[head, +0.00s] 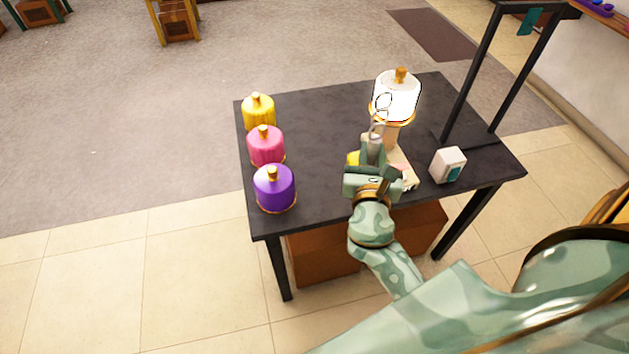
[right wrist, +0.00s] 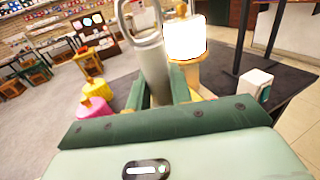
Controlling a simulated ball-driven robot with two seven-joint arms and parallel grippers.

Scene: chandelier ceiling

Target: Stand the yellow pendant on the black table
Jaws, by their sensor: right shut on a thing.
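The yellow pendant (head: 258,111) stands upright on the black table (head: 318,130), at its far left corner, with a gold cap on top. My right gripper (head: 375,150) is over the middle right of the table, well apart from the yellow pendant. It is shut on a grey metal piece with a loop at its end (right wrist: 143,42), which also shows in the head view (head: 379,122). A glowing white pendant (head: 397,92) stands on a wooden stand just beyond the gripper. My left gripper is not in view.
A pink pendant (head: 266,146) and a purple pendant (head: 274,187) stand in a row in front of the yellow one. A white block with a teal face (head: 448,165) sits at the right. A black frame (head: 470,75) rises at the right edge. The table's middle left is clear.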

